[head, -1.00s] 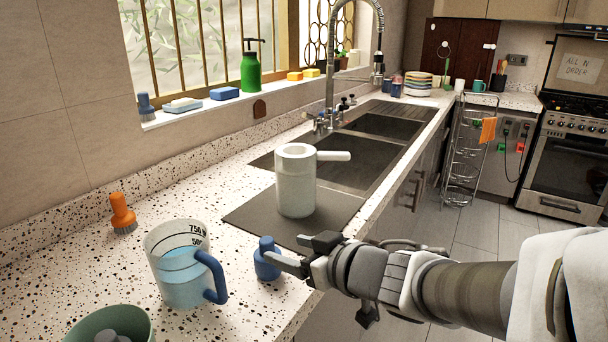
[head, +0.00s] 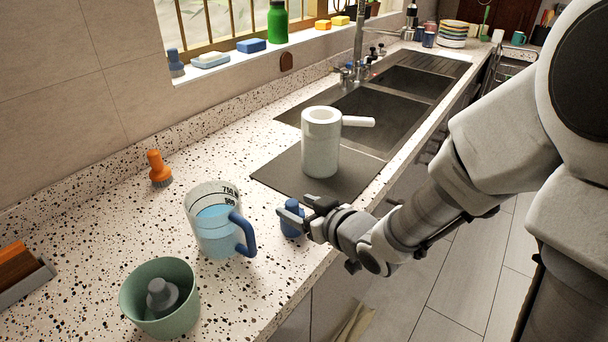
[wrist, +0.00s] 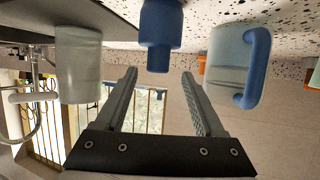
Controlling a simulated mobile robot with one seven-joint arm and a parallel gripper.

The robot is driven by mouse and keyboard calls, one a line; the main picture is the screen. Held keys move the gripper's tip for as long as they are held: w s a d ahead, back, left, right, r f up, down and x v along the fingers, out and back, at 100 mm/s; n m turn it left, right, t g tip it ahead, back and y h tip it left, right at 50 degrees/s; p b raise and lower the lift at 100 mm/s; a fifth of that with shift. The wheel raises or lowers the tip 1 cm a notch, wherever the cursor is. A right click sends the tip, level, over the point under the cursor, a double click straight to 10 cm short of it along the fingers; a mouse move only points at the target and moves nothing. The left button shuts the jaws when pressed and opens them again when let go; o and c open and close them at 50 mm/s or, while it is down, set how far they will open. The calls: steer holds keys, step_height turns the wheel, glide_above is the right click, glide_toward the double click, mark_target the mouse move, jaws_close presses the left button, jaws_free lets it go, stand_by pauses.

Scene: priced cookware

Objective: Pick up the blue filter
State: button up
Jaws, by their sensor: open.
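The blue filter (head: 292,221) is a small blue piece with a narrower neck, upright on the speckled counter near its front edge. In the wrist view, whose picture is upside down, the blue filter (wrist: 161,32) is just beyond the fingertips and roughly between them. My gripper (head: 294,206) is open and empty beside the filter, coming from the right, its fingers partly covering it in the head view. In the wrist view my gripper (wrist: 160,73) shows both fingers apart with nothing between them. Contact with the filter cannot be told.
A measuring jug (head: 213,231) with blue liquid stands close left of the filter. A white pot (head: 321,152) stands behind on the dark sink board (head: 276,176). A green cup (head: 180,318) holding a grey piece and an orange brush (head: 159,172) are further left.

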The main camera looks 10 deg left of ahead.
mark_target(288, 201)
steer(key=shift+w+a+f+p, duration=0.15)
steer(key=shift+w+a+p, duration=0.3)
steer(key=shift+p, duration=0.45)
steer(key=shift+w+a+f, duration=0.15)
steer(key=shift+w+f, duration=0.05)
steer(key=shift+f, duration=0.1)
steer(key=x, duration=0.5)
steer(key=shift+w, duration=0.1)
jaws_close()
